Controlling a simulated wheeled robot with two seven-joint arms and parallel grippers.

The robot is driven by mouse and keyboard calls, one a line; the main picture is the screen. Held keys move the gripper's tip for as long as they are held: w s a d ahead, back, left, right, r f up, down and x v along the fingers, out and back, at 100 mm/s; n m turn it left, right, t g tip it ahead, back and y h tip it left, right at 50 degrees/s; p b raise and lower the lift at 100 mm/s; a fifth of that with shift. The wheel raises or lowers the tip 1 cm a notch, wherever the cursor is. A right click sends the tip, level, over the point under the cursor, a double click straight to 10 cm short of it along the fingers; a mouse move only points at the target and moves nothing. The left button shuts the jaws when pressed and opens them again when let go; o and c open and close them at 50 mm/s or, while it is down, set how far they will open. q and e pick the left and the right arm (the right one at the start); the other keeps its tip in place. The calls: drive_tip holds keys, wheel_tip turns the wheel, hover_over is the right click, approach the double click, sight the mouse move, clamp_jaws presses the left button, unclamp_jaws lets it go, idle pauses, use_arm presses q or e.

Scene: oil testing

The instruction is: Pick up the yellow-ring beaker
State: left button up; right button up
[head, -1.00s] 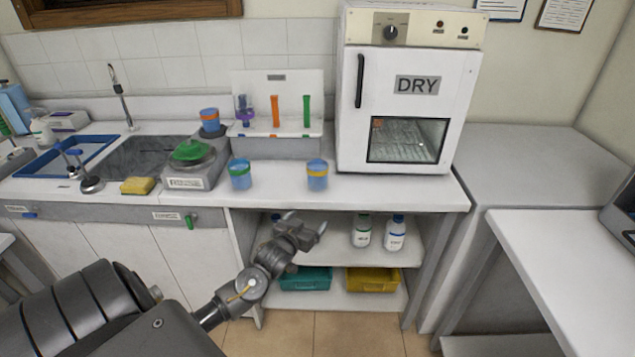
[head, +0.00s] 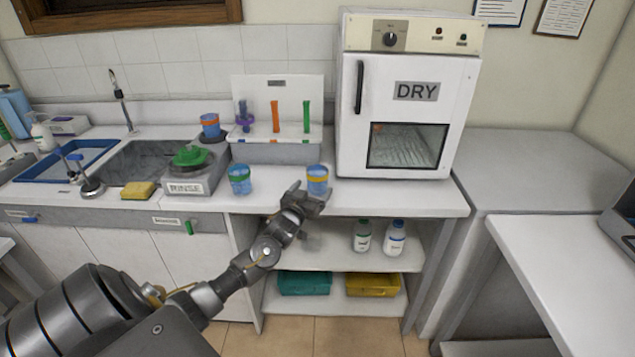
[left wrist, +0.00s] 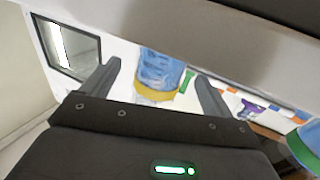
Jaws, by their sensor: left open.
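The yellow-ring beaker (head: 317,177) is blue with a yellow band and stands upright on the white counter near its front edge. In the left wrist view the beaker (left wrist: 159,72) shows between my two fingers, apart from both of them. My left gripper (head: 310,191) is open at the front edge of the counter, just in front of the beaker and overlapping its lower part in the head view. The left gripper (left wrist: 162,75) holds nothing. My right gripper is not in view.
A green-ring beaker (head: 240,180) stands to the left on the counter, and an orange-ring beaker (head: 210,125) stands farther back. The DRY oven (head: 400,100) stands close on the right. A shelf with bottles (head: 394,237) lies below.

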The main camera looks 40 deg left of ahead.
sight(318, 181)
use_arm(q)
drive_tip(key=shift+w+r, duration=0.1)
drive_tip(key=p+x, duration=0.1)
drive_tip(key=x, duration=0.4)
drive_tip(key=shift+a, duration=0.1)
drive_tip(key=c, duration=1.1)
